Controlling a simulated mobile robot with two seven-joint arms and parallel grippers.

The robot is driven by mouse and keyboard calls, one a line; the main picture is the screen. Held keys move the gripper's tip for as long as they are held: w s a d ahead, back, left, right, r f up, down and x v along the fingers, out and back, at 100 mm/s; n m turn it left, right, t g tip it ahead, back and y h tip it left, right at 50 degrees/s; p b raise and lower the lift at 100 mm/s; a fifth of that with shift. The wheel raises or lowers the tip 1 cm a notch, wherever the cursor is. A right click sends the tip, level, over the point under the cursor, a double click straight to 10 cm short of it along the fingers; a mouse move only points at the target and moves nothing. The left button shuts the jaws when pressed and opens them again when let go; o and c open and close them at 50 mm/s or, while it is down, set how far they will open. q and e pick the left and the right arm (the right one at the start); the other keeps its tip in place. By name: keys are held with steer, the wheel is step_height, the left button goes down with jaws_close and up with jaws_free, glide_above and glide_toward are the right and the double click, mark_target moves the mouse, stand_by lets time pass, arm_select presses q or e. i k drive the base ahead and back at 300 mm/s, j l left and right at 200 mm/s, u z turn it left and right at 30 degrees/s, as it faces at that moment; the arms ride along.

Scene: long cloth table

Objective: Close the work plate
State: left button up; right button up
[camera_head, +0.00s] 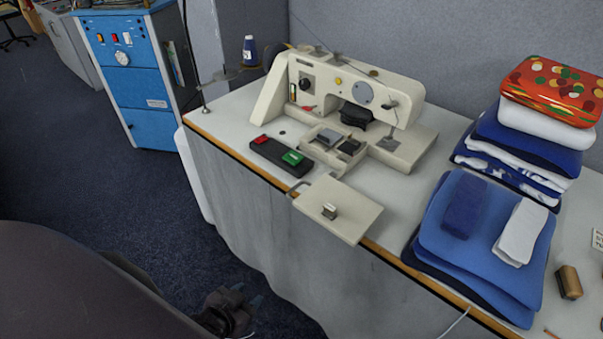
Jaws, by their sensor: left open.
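The work plate (350,206) is a cream, nearly square panel with a small upright knob (330,211) on top. It stands swung out from the cream sewing machine (322,88), with its near part reaching past the table's front edge. A small hinge-like piece (299,187) shows at its left corner. The machine's base beside it has an open bay (335,145) with dark and metal parts in view. My left gripper (238,313) is dark and partly cut off at the bottom of the view. It is open, apart from the plate and below-left of it. My right gripper is not in view.
A black pedal box with red and green buttons (279,160) lies left of the plate. Folded blue cloths (470,250), a cloth stack with a red patterned box (553,90), and a brown spool (568,282) occupy the right. A blue cabinet (131,78) stands behind left.

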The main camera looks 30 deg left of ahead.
mark_target(356, 214)
steer(key=i+j+z, duration=0.1)
steer(key=j, duration=0.3)
steer(key=i+j, duration=0.15)
steer(key=j, duration=0.2)
steer(key=i+j+z, duration=0.15)
steer(key=j, duration=0.65)
steer(key=i+j+z, duration=0.15)
steer(key=j, duration=0.25)
